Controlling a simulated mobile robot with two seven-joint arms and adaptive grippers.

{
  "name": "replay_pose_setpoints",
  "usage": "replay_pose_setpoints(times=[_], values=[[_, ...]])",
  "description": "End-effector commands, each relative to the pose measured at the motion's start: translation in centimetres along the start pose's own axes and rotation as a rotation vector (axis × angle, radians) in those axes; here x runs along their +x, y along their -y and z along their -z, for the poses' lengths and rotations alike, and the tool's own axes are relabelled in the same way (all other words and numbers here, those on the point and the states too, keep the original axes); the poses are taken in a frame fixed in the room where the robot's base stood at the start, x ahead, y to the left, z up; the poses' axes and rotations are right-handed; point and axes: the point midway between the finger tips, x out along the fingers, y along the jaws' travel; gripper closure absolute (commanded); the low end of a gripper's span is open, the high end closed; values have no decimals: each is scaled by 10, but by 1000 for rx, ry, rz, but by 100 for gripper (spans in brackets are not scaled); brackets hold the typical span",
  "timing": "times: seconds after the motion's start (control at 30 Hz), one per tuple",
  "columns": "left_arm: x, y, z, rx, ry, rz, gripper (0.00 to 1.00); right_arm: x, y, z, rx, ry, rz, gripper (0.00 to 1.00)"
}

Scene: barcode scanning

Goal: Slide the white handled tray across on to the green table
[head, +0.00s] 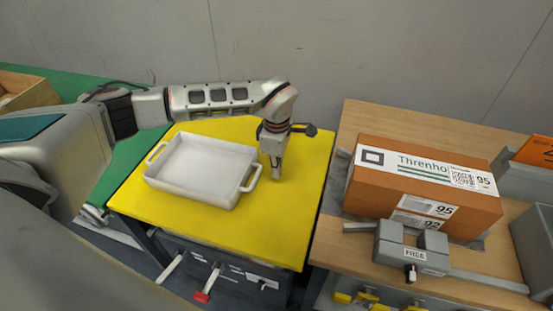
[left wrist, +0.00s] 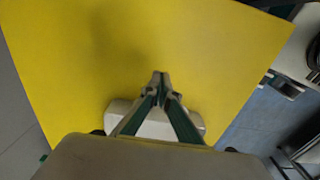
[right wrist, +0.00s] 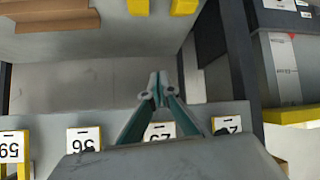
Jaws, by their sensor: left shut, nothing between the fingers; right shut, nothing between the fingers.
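The white handled tray (head: 190,188) sits empty on the yellow table (head: 255,230), with one handle toward the left and one toward the right. Part of it shows behind the fingers in the left wrist view (left wrist: 122,114). The green table (head: 118,165) adjoins the yellow one on the left and is partly hidden by my left arm. My left gripper (head: 277,177) is shut and empty, pointing down just right of the tray's right handle; contact cannot be told. Its fingertips show in the left wrist view (left wrist: 161,74). My right gripper (right wrist: 156,88) is shut and empty, outside the head view.
A brown labelled box (head: 390,205) stands on the wooden bench (head: 380,122) at right, behind a grey clamp (head: 412,252). A wooden crate (head: 25,92) is on the green table's far left. In the right wrist view, a grey ledge with number tags (right wrist: 110,120) lies close to the gripper.

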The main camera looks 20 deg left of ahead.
Motion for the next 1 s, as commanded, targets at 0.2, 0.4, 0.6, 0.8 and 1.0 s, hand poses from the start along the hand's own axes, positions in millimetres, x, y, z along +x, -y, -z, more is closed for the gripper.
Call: replay_pose_setpoints(times=[0.2,0.4,0.6,0.8,1.0], values=[[26,0,14,-5,0,0,100,1,-5,12,-4,-20,-8,100],[26,0,34,-1,0,0,100,1,-6,16,-1,-26,-10,100],[26,0,40,1,1,0,100,1,-5,13,0,-21,-8,100],[26,0,40,0,1,0,100,1,-4,10,1,-16,-7,100],[27,-6,43,-2,-1,1,100,2,-3,6,1,-13,-6,100]])
